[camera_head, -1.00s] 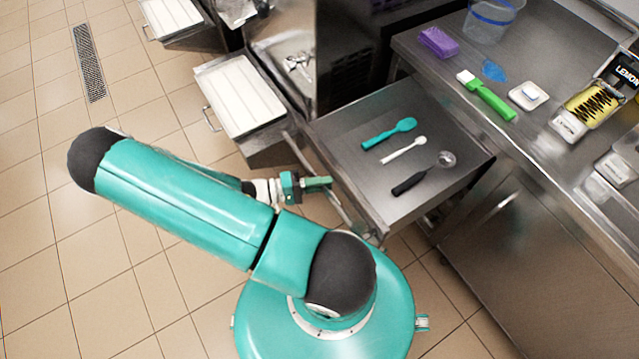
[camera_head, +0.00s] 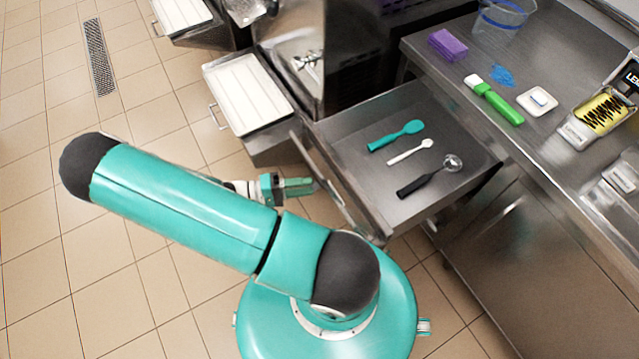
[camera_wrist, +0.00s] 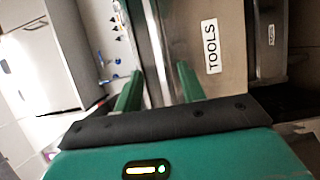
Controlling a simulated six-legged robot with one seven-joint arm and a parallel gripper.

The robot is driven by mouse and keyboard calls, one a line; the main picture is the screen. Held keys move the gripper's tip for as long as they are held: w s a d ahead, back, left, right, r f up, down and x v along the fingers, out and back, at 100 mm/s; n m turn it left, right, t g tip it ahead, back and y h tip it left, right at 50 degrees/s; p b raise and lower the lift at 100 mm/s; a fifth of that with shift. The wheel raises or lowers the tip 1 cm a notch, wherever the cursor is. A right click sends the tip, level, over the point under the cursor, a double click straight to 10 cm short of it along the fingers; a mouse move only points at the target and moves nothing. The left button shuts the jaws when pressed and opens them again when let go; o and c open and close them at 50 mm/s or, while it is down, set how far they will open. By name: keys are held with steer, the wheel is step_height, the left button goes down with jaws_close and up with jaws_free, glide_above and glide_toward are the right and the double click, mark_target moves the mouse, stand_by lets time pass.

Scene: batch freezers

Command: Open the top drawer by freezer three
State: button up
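The top drawer (camera_head: 436,126) under the steel counter stands pulled out in the head view. A teal spoon (camera_head: 396,135), a white spoon (camera_head: 410,151) and a black-handled scoop (camera_head: 429,176) lie in it. Its bar handle (camera_head: 318,181) runs along the front.
A freezer with a white tray (camera_head: 245,95) stands left of the drawer. Tiled floor (camera_head: 60,240) is clear at left.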

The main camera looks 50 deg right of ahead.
steer(key=v, duration=0.7)
steer(key=shift+w+a, duration=0.1)
steer(key=shift+w, duration=0.05)
steer(key=shift+a+r, duration=0.1)
steer(key=shift+r, duration=0.05)
steer(key=w+a+r+n+t+y, duration=0.2)
steer(key=a+r+t+y, duration=0.25)
steer(key=r, duration=0.45)
steer(key=w+a+r+n+t+y, duration=0.2)
steer(key=a+r+t+y, duration=0.25)
steer(key=r, duration=0.45)
steer(key=s+a+r+n+t+y, duration=0.1)
steer(key=s+a+r+n+t, duration=0.1)
steer(key=r, duration=0.7)
steer(key=s+a+r+n+t+y, duration=0.2)
steer(key=s+r+n+t, duration=0.1)
steer(key=r+t, duration=0.4)
step_height(320, 180, up, 2)
steer(key=shift+s+a+r+t+y, duration=0.1)
steer(key=shift+s+a+t+y, duration=0.1)
steer(key=shift+s+t+y, duration=0.15)
